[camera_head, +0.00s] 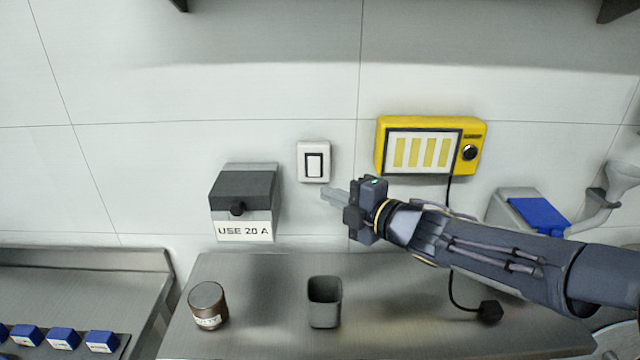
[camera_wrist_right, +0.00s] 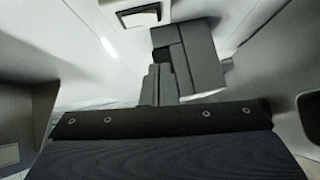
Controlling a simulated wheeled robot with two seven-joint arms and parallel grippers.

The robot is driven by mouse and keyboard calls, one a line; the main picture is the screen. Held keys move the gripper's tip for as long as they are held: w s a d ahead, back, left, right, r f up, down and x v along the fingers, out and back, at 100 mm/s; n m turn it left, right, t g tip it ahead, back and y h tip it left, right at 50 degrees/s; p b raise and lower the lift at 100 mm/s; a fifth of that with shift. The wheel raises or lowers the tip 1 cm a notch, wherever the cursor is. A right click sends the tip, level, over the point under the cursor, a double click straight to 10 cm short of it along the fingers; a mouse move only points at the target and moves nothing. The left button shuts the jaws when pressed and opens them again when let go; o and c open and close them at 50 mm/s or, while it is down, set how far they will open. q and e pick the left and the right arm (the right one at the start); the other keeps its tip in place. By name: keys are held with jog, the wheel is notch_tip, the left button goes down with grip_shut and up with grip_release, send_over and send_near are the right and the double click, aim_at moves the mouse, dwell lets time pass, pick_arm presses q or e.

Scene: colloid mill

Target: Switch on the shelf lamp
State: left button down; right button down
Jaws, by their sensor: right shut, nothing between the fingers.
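A white wall switch with a dark-framed rocker (camera_head: 313,165) is on the tiled wall in the head view. It also shows at the top of the right wrist view (camera_wrist_right: 139,15). My right gripper (camera_head: 328,197) is shut and empty, just below and slightly right of the switch, its fingers pointing left. The picture does not show it touching the switch. In the right wrist view the closed fingers (camera_wrist_right: 160,84) reach ahead, near the fuse box. The lamp itself is not clearly seen. My left gripper is not in view.
A dark-lidded box labelled "USE 20 A" (camera_head: 244,202) is left of the switch. A yellow panel (camera_head: 480,128) with a black knob hangs to the right. A brown jar (camera_head: 208,304) and grey cup (camera_head: 325,303) stand on the metal bench (camera_head: 265,330) below.

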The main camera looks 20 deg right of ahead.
aim_at(314, 166)
jog(key=w, duration=0.4)
jog(key=w+p, duration=0.1)
jog(key=w, duration=0.2)
jog(key=shift+a+f, duration=0.3)
jog(key=shift+f, duration=0.1)
jog(key=shift+s, duration=0.1)
jog(key=b, duration=0.1)
jog(key=f+b, duration=0.1)
jog(key=b, duration=0.1)
jog(key=shift+w+f+t, duration=0.1)
jog(key=shift+w+t, duration=0.15)
jog(key=shift+t, duration=0.05)
jog(key=shift+w+r+p, duration=0.1)
jog(key=shift+r+p, duration=0.25)
jog(key=shift+r, duration=0.1)
